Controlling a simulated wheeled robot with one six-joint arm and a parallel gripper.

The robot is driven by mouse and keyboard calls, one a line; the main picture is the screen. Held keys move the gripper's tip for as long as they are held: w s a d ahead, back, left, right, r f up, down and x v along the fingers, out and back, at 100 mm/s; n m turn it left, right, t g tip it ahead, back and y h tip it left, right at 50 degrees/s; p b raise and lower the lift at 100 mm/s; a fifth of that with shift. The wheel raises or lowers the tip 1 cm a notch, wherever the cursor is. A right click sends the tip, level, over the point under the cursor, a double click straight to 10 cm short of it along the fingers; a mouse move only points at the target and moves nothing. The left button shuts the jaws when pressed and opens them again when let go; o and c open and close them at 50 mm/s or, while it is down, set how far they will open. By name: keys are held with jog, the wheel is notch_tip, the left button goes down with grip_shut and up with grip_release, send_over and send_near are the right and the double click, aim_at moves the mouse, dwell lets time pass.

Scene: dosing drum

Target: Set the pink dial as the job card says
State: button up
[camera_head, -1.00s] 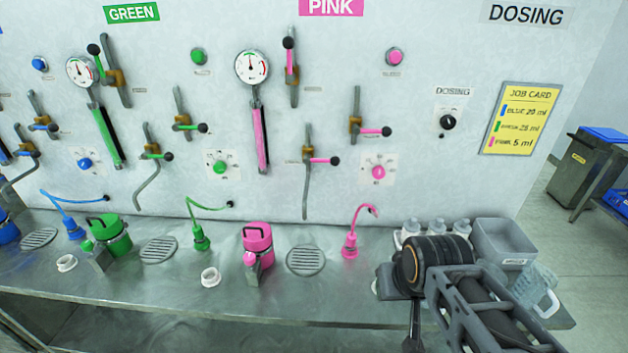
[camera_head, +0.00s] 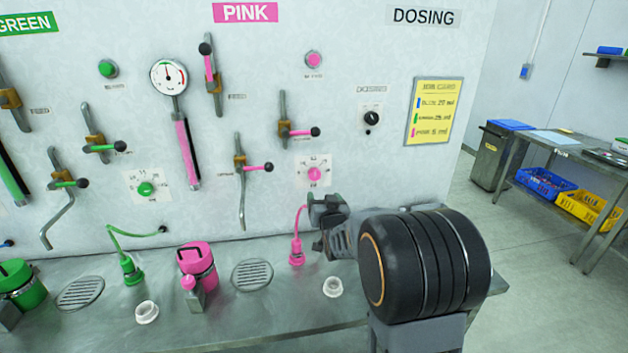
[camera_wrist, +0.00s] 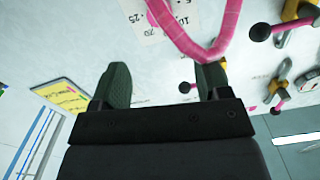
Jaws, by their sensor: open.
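The pink dial (camera_head: 315,173) is a round knob on a white scale plate on the wall, under the PINK sign. Its pointer setting is too small to read. The yellow job card (camera_head: 434,112) hangs to the right; its pink line reads 5 ml. My gripper (camera_head: 325,213) is just below the dial, beside the pink hose, apart from the dial. In the wrist view my gripper (camera_wrist: 163,82) has its two dark fingers spread with nothing between them. The dial's scale plate (camera_wrist: 165,17) shows at the top there, partly hidden by the pink hose (camera_wrist: 195,38).
Pink-handled levers (camera_head: 300,132) stick out above and left of the dial. A pink canister (camera_head: 198,264) and a white cup (camera_head: 333,287) stand on the bench.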

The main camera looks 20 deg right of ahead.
aim_at(315, 176)
jog(key=w+d+p, duration=0.1)
jog(key=w, duration=0.3)
jog(key=w+d+p, duration=0.1)
jog(key=w, duration=0.4)
jog(key=w+d+p, duration=0.1)
jog(key=w+p, duration=0.1)
jog(key=w, duration=0.2)
jog(key=shift+w, duration=0.15)
jog(key=shift+c, duration=0.4)
